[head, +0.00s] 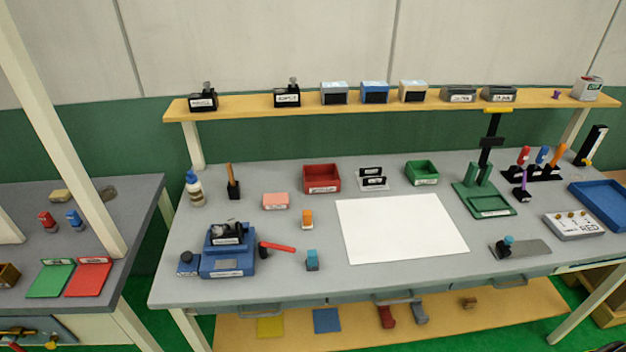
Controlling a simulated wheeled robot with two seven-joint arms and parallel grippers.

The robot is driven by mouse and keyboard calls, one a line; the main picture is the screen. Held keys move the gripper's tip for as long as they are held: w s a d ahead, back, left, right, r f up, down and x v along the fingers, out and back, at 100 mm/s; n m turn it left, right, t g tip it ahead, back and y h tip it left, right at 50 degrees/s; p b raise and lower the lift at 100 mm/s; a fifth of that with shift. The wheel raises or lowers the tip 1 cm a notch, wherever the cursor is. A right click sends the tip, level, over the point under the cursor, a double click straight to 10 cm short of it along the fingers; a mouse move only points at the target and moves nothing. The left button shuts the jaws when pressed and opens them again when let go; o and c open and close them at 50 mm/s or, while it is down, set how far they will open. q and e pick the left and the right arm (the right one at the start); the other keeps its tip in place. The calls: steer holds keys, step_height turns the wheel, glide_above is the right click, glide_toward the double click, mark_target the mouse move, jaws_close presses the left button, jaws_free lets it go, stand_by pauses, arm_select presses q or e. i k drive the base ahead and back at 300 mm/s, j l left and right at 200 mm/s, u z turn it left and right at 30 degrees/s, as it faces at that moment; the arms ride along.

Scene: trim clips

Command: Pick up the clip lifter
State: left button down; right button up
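I cannot tell for certain which thing is the clip lifter. A red-handled tool with a black head (280,248) lies on the grey workbench (300,285), beside a blue machine (228,262). Red-handled (523,155), blue-handled (542,155) and orange-handled (557,155) tools stand in a black rack at the right. A purple-handled tool (523,188) stands in a black holder in front of them. A wooden-handled tool (230,174) stands in a black holder at the back left. Neither gripper can be made out in the head view.
A white sheet (400,228) covers the bench's middle. Red (322,188) and green (422,180) bins stand behind it, with a green press (483,200) to the right. A blue tray (600,205) is at the right edge. A wooden shelf (375,107) runs above the back.

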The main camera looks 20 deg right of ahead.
mark_target(562, 147)
steer(key=z, duration=2.05)
steer(key=i+l, duration=0.1)
steer(key=l, duration=0.15)
steer(key=i+l+u, duration=0.1)
steer(key=l, duration=0.1)
